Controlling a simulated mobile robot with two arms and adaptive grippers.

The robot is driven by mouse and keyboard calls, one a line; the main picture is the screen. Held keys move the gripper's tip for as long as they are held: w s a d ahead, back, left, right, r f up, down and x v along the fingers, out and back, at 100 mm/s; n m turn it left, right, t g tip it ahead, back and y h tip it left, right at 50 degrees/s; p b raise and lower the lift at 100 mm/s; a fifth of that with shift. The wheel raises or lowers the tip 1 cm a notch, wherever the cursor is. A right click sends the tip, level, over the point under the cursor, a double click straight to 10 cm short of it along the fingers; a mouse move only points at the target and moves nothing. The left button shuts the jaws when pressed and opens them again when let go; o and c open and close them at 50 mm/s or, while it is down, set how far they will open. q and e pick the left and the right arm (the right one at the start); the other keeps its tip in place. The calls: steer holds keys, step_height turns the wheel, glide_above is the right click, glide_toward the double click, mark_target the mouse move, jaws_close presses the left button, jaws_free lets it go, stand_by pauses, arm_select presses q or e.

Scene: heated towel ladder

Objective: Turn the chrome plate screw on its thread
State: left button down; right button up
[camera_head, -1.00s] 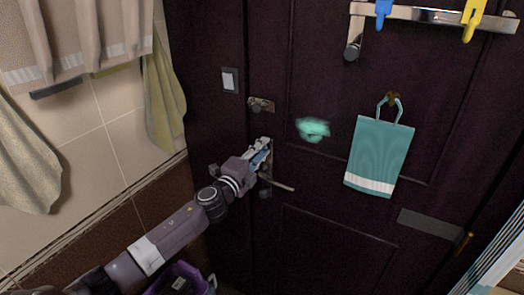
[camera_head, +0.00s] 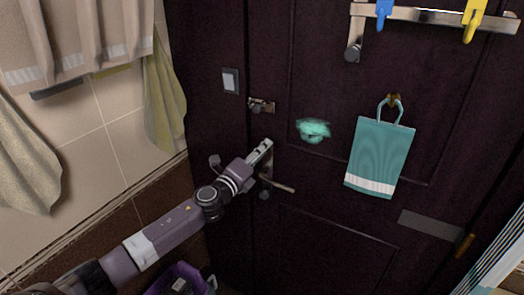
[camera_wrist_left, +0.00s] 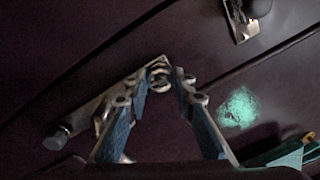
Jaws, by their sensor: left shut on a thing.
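The chrome door plate (camera_head: 262,150) is fixed to the dark door, with a lever handle (camera_head: 281,186) below its upper end. In the left wrist view, the plate (camera_wrist_left: 120,88) runs diagonally, and the round screw (camera_wrist_left: 159,72) sits at its upper end. My left gripper (camera_wrist_left: 165,80) has its blue-padded fingertips closed on both sides of this screw. In the head view, my left gripper (camera_head: 256,158) is at the plate's upper end, and its fingers hide the screw there. My right gripper is in neither view.
A metal latch (camera_head: 262,105) sits above the plate, with a switch (camera_head: 231,81) to its left. A mint-green patch (camera_head: 313,130) and a teal hanging towel bag (camera_head: 380,155) are on the door to the right. A purple bin (camera_head: 180,281) stands below my arm.

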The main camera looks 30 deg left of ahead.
arm_select(q)
steer(key=c, duration=1.6)
jaws_free()
steer(key=shift+s+f, duration=0.15)
steer(key=shift+s, duration=0.35)
steer(key=s, duration=1.1)
steer(key=shift+a+f, duration=0.1)
steer(key=shift+f, duration=0.1)
